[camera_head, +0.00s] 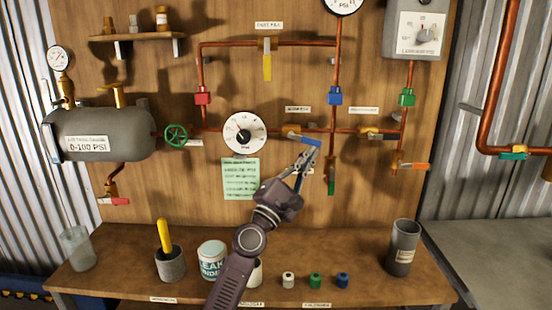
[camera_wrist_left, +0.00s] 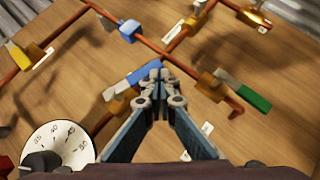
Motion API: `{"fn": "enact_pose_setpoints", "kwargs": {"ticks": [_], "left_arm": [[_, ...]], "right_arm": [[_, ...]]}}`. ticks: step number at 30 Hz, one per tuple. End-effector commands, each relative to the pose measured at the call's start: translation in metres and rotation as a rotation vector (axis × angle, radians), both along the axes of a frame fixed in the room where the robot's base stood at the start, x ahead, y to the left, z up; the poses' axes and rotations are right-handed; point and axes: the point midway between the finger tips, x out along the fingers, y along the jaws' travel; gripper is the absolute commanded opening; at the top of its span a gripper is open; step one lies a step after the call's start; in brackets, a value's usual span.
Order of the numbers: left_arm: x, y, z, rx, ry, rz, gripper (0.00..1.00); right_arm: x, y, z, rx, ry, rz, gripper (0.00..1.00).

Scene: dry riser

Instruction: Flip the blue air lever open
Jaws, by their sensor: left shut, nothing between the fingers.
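The blue air lever (camera_head: 301,138) sits on a brass valve on the horizontal copper pipe, right of the round gauge. Its handle lies nearly along the pipe, tilted slightly down to the right. In the left wrist view the blue lever (camera_wrist_left: 130,76) shows just beyond my fingers, with its brass valve body (camera_wrist_left: 120,106) below it. My left gripper (camera_head: 309,151) has its fingertips together and empty, at the right end of the lever. In the left wrist view its tips (camera_wrist_left: 158,76) overlap the lever's end; I cannot tell whether they touch. My right gripper is not in view.
A green lever (camera_head: 331,186) hangs below and right of the blue one. A white gauge (camera_head: 244,133) is left, and a blue block fitting (camera_head: 335,95) is above. Cups and small caps stand on the wooden bench (camera_head: 400,289) below.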

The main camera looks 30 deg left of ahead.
Motion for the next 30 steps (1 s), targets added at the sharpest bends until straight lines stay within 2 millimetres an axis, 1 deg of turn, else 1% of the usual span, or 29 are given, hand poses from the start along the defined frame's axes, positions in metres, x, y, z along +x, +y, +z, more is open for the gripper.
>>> {"fn": "enact_pose_setpoints", "kwargs": {"ticks": [8, 11, 14, 21, 30], "left_arm": [[0.0, 0.0, 0.001, -0.009, -0.008, 0.001, 0.0], [-0.004, 0.0, -0.001, -0.009, -0.008, 0.002, 0.0], [-0.013, 0.001, -0.008, -0.009, -0.006, 0.002, 0.0], [-0.053, 0.004, -0.03, -0.006, -0.002, 0.0, 0.0], [-0.088, 0.006, -0.049, -0.015, -0.005, 0.0, 0.0]], "right_arm": [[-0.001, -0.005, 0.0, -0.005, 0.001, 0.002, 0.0], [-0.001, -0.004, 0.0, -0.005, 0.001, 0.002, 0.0], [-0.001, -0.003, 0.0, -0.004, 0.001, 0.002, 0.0], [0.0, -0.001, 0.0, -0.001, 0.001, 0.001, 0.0], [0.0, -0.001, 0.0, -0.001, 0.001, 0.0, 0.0]]}}
